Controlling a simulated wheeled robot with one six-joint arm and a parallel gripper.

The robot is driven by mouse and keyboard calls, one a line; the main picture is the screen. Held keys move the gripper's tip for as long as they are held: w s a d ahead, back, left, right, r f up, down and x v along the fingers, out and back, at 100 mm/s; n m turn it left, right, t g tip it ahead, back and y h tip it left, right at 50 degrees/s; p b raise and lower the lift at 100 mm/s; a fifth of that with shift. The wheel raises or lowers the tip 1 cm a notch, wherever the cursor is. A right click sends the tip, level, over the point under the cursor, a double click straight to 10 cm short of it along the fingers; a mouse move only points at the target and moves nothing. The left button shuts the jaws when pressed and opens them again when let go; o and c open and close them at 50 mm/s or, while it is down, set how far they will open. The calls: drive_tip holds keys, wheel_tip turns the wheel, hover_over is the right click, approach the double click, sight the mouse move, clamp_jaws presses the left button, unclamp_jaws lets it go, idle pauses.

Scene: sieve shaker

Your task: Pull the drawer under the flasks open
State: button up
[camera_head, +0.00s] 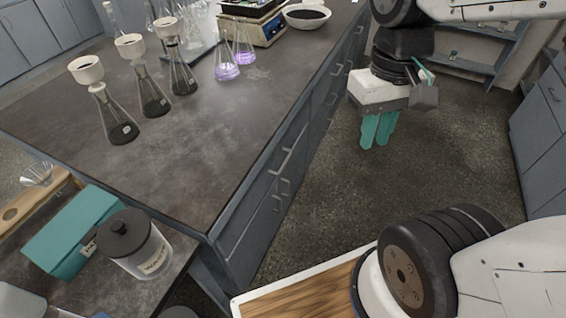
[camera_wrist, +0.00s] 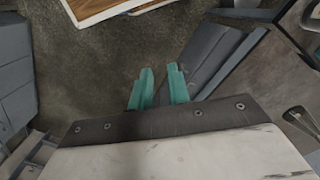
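Several conical flasks stand on the dark bench top; three carry white funnels, the nearest flask (camera_head: 120,126) among them, and two hold purple liquid, one being this purple flask (camera_head: 227,70). Below the bench edge is a blue-grey drawer front (camera_head: 268,184) with a bar handle (camera_head: 287,160). The drawers along this side look shut. I cannot tell exactly which drawer is meant. My gripper (camera_head: 376,143) hangs fingers down over the aisle, right of the drawers and apart from them. Its teal fingers show a gap with nothing between them, also in the wrist view (camera_wrist: 160,72).
The bench top (camera_head: 190,165) overhangs the drawer side. A teal box (camera_head: 72,232) and a lidded jar (camera_head: 148,258) stand on a lower surface at left. More cabinets (camera_head: 540,110) line the right. The aisle floor (camera_head: 335,205) between is clear.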

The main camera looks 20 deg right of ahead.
drive_tip(key=w+f+m+g+y, duration=0.3)
drive_tip(key=w+f+g+y, duration=0.3)
drive_tip(key=w+f, duration=0.55)
drive_tip(key=t+y, duration=1.3)
drive_tip(key=t, duration=0.1)
approach(285, 162)
drive_tip(key=a, duration=0.2)
drive_tip(key=x, duration=0.8)
drive_tip(key=shift+w+d, duration=0.1)
drive_tip(key=shift+w, duration=0.2)
clamp_jaws()
